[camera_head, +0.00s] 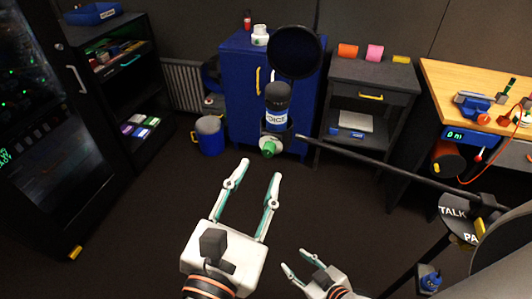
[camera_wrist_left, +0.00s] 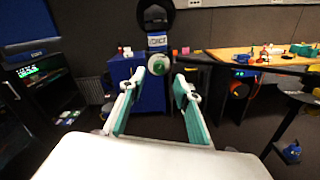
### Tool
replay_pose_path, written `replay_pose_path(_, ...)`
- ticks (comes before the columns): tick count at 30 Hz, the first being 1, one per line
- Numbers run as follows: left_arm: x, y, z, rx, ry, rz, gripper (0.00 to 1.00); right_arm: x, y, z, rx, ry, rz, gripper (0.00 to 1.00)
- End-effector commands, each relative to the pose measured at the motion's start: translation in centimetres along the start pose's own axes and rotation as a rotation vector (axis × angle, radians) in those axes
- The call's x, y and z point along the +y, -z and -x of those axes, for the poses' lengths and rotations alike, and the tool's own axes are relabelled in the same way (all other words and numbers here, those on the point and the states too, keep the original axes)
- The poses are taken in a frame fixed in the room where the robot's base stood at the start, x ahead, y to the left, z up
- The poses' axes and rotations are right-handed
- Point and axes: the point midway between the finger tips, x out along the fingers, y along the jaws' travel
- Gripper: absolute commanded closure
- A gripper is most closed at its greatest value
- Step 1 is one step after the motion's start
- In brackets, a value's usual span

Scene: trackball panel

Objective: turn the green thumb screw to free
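The green thumb screw (camera_head: 268,148) sits on the clamp below a dark microphone (camera_head: 277,103) with a blue and white label. My left gripper (camera_head: 260,170) is open and empty. Its fingers point at the screw, which appears between their tips in the left wrist view (camera_wrist_left: 160,77); I see no contact. My right gripper (camera_head: 294,259) is lower in the head view, open and empty, away from the screw.
A black boom arm (camera_head: 390,165) runs right from the microphone. A round black pop filter (camera_head: 295,52) hangs above it. A blue cabinet (camera_head: 242,90) and a blue bucket (camera_head: 208,136) stand behind. A wooden bench (camera_head: 450,85) is at right. The floor between is clear.

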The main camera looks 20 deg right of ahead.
Motion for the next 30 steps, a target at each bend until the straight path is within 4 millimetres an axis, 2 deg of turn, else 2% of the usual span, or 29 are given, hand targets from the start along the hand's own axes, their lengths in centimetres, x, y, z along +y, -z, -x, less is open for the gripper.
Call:
replay_pose_path(6, 0.1, -0.2, -3.6, -0.003, -0.004, -0.003, 0.67, 0.0, 0.3, 0.2, 0.0, 0.0, 0.0, 0.6)
replay_pose_path(12, 0.2, -0.1, -5.8, -0.002, -0.004, -0.002, 0.67, 0.0, 0.4, 0.3, 0.0, 0.0, 0.0, 0.6)
replay_pose_path(23, 0.1, -0.1, -6.5, -0.001, -0.004, -0.001, 0.67, 0.0, 0.3, 0.3, -0.002, 0.001, 0.0, 0.6)
replay_pose_path(25, 0.1, -0.1, -6.4, -0.002, -0.004, -0.001, 0.8, 0.0, 0.3, 0.3, -0.002, 0.001, 0.0, 0.6)
replay_pose_path(27, 0.2, -0.1, -6.4, -0.002, -0.004, -0.001, 0.98, 0.0, 0.3, 0.3, -0.002, 0.001, 0.0, 0.6)
replay_pose_path(30, 0.2, -0.1, -6.4, -0.002, -0.004, -0.002, 1.0, 0.0, 0.3, 0.3, -0.002, 0.001, 0.0, 0.6)
